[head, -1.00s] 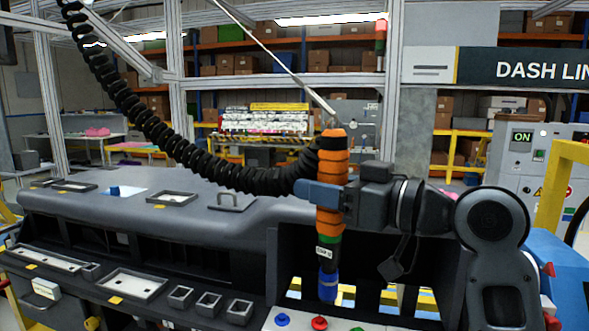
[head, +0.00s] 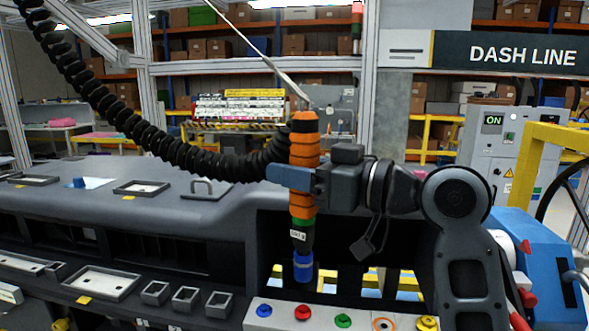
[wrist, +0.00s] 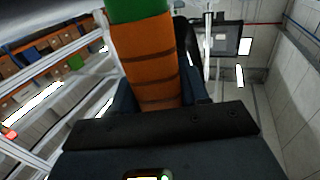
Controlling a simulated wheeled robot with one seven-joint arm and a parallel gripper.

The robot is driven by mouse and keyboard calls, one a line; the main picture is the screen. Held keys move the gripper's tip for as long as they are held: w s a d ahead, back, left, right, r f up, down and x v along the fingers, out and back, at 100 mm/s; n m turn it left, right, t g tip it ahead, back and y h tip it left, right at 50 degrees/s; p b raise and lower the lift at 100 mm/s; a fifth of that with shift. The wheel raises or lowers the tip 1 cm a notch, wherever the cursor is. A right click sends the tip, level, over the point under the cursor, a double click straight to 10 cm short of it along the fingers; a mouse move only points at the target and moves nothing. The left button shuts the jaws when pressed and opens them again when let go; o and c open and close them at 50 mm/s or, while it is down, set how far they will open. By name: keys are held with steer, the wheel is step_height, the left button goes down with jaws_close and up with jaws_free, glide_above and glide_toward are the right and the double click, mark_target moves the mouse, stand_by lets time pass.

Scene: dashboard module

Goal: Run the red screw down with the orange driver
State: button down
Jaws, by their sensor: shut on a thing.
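The orange driver (head: 303,165) hangs upright from a cable, with a black ribbed hose at its side. A green band, a label and a blue tip (head: 303,266) form its lower end. My gripper (head: 300,176) is shut around its orange body. The body fills the middle of the wrist view (wrist: 146,60). The red screw (head: 302,313) stands on a pale strip (head: 285,322) at the bottom of the head view. The blue tip is above the strip, apart from the screw and roughly in line with it in the picture.
Blue (head: 264,310), green (head: 343,321) and yellow (head: 427,323) screws share the strip, with an orange-ringed hole (head: 383,324) between green and yellow. The grey dashboard (head: 120,210) with open trays spreads left. A blue machine (head: 535,262) stands at right.

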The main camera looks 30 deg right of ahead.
mark_target(295, 223)
steer(key=shift+f+b, duration=2.25)
steer(key=shift+f, duration=0.65)
steer(key=shift+f+b, duration=1.35)
stand_by(3.6)
